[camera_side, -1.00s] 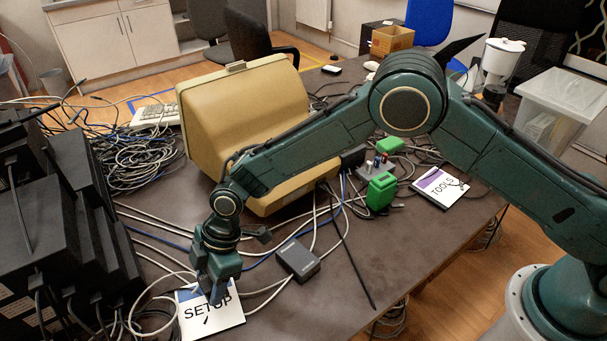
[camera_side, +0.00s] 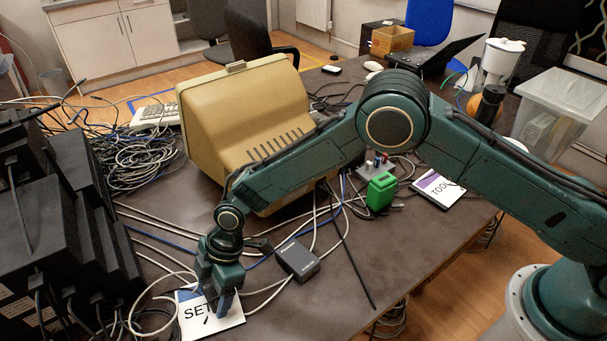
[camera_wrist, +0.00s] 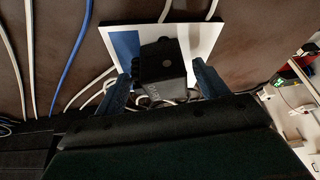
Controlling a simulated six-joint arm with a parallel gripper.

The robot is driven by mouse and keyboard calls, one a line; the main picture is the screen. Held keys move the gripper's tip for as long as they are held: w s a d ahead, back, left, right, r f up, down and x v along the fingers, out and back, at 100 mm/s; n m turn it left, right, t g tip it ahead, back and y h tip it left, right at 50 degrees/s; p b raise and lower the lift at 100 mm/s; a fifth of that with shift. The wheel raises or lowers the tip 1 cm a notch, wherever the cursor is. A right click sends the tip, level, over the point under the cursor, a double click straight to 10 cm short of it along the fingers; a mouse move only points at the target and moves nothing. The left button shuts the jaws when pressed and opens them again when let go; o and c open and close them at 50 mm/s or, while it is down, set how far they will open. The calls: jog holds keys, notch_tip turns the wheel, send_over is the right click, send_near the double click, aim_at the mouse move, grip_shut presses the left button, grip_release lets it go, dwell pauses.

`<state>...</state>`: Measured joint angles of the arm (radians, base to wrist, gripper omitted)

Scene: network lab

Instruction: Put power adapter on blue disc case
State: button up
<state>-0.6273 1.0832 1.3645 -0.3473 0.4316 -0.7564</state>
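The blue disc case (camera_side: 231,320) lies flat at the table's front left, white with a blue band and the word SETUP partly covered. It also shows in the wrist view (camera_wrist: 203,36). My gripper (camera_side: 226,309) points down over its right part. In the wrist view, a small black block, which I take for the power adapter (camera_wrist: 155,62), sits closely between the two blue fingers of my gripper (camera_wrist: 163,78). The near finger mostly hides it in the side view. I cannot tell whether its underside touches the case.
A dark grey box (camera_side: 298,260) lies right of the case among loose cables. A beige monitor (camera_side: 240,120) stands behind my arm. Black devices (camera_side: 40,240) crowd the left. A green block (camera_side: 381,192) and the TOOLS case (camera_side: 438,190) lie to the right.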

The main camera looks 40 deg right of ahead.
jog(key=v, duration=1.2)
dwell(0.3)
jog(key=shift+r, duration=0.1)
dwell(0.3)
jog(key=s+d+r+m+t+h, duration=0.1)
jog(key=s+d+r+m+t, duration=0.2)
jog(key=d+r, duration=0.75)
jog(key=s+d+r+m+h, duration=0.1)
jog(key=s+d+r+m, duration=0.3)
jog(key=d+r, duration=0.7)
jog(key=s+d+r+m+t+h, duration=0.1)
jog(key=s+d+m+t+h, duration=0.1)
jog(key=s+d+m, duration=0.9)
jog(key=s+d, duration=0.5)
jog(key=s, duration=0.3)
jog(key=shift+r+t, duration=0.2)
jog(key=shift+t, duration=0.1)
